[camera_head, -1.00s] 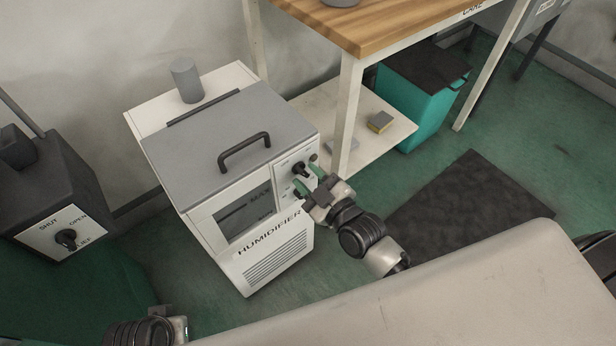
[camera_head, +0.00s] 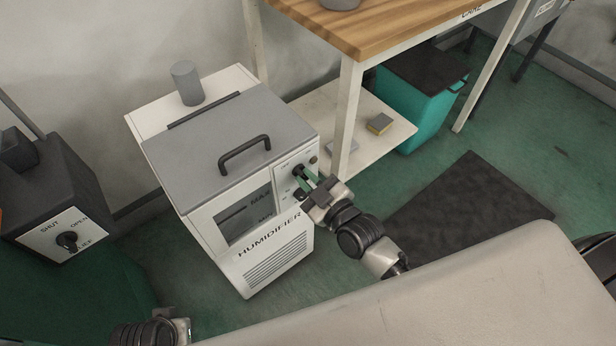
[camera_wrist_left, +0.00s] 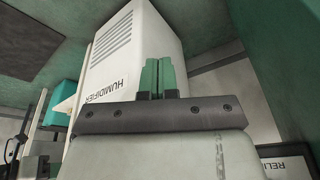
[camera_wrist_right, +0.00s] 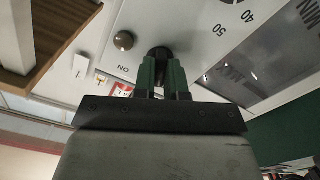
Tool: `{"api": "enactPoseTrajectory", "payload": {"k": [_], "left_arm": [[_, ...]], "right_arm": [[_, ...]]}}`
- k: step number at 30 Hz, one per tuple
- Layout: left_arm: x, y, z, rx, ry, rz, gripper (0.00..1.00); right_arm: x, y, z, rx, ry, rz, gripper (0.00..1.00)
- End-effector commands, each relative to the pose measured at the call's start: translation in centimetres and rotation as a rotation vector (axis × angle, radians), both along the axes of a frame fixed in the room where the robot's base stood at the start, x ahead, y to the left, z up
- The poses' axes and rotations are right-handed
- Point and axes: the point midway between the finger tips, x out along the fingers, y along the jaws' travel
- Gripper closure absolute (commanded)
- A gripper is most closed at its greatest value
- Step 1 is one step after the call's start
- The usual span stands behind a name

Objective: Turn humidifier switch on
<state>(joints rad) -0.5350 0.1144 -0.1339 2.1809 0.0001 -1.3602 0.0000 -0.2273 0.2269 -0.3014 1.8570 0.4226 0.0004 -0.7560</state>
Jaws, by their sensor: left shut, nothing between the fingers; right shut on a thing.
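The white humidifier (camera_head: 272,258) with its grey lid stands on the floor left of centre. Its control panel (camera_head: 284,170) faces my right arm. My right gripper (camera_head: 307,179) is at this panel, its green fingers shut on a black switch knob (camera_wrist_right: 160,53). In the right wrist view the fingers cover part of the knob, and "ON" is printed beside it. My left gripper (camera_wrist_left: 158,76) is shut and empty, low and away from the humidifier; in the head view only part of it shows at the bottom left.
A wooden-topped table (camera_head: 400,30) with a lower shelf stands right of the humidifier. A teal bin (camera_head: 415,105) is under it. A dark box with a SHUT/OPEN dial (camera_head: 67,240) stands at the left. A dark mat (camera_head: 470,205) lies on the green floor.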

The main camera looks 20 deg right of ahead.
Motion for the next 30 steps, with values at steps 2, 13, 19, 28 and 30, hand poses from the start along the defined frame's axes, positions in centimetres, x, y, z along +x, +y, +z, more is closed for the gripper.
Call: {"api": "enactPoseTrajectory", "payload": {"k": [2, 13, 19, 28, 30], "left_arm": [[0.1, -0.1, -1.0, 0.001, 0.009, -0.001, 1.0], [-0.9, 0.0, -8.8, 0.004, 0.054, -0.007, 1.0], [-2.3, 0.2, -12.5, 0.006, 0.075, -0.011, 1.0], [-4.3, 0.5, -15.7, 0.008, 0.094, -0.015, 1.0], [-4.7, 0.5, -16.1, 0.009, 0.096, -0.016, 1.0]], "right_arm": [[0.0, 0.0, 0.2, 0.033, 0.012, 0.001, 1.0], [0.0, 0.0, 0.3, 0.315, 0.116, 0.001, 1.0], [0.0, 0.0, 0.3, 0.495, 0.18, 0.001, 1.0], [0.0, 0.0, 0.2, 0.735, 0.266, 0.001, 1.0], [0.0, 0.0, 0.2, 0.781, 0.283, 0.002, 1.0]]}}
